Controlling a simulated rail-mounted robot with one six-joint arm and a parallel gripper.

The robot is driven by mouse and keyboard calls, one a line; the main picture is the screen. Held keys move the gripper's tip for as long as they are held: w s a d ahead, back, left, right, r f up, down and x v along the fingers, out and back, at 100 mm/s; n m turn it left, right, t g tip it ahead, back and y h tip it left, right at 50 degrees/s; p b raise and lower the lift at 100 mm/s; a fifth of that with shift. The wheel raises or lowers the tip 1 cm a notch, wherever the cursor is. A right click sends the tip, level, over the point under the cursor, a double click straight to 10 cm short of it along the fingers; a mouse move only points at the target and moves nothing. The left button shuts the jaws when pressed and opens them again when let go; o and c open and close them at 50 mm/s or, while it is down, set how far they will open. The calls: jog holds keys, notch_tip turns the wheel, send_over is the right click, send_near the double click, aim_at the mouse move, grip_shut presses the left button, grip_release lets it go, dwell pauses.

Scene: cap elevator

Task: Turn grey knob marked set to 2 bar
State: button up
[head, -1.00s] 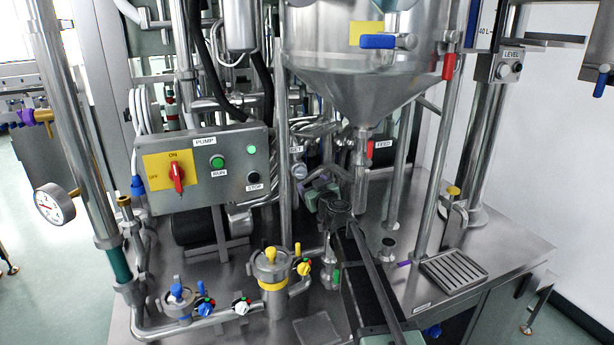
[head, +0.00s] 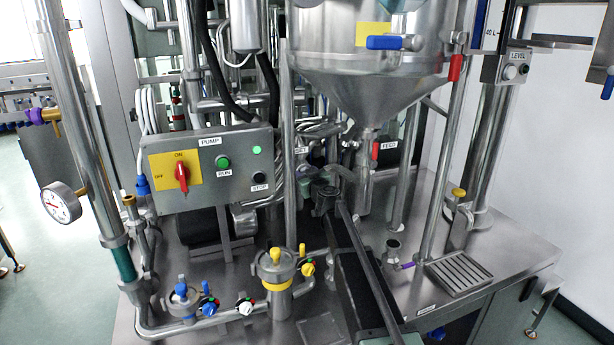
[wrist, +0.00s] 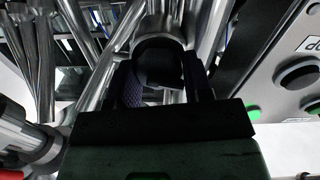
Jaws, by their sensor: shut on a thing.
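My gripper (wrist: 160,88) is shut on a dark rounded knob (wrist: 158,62) in the wrist view, with one finger on either side of it. The knob looks dark grey to black there, and its markings and pointer do not show. In the head view my gripper (head: 308,182) is at the pipework behind the tabletop, just below a small white label (head: 301,150) partly hidden by an upright pipe, with "ET" showing. My own gripper and arm cover the knob in the head view. No bar reading can be made out at this spot.
The pump box (head: 210,168) with its red switch stands to the left. The steel hopper (head: 370,65) hangs above right, with a red FEED handle (head: 375,151) close to my arm. An upright pipe (head: 290,130) stands close to my gripper. A drain grate (head: 458,272) lies at right.

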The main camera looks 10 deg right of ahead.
jog(key=shift+m, duration=0.3)
jog(key=m, duration=0.4)
jog(key=shift+d, duration=0.1)
jog(key=m, duration=1)
jog(key=shift+s, duration=0.1)
jog(key=shift+m, duration=2.5)
jog(key=o, duration=0.9)
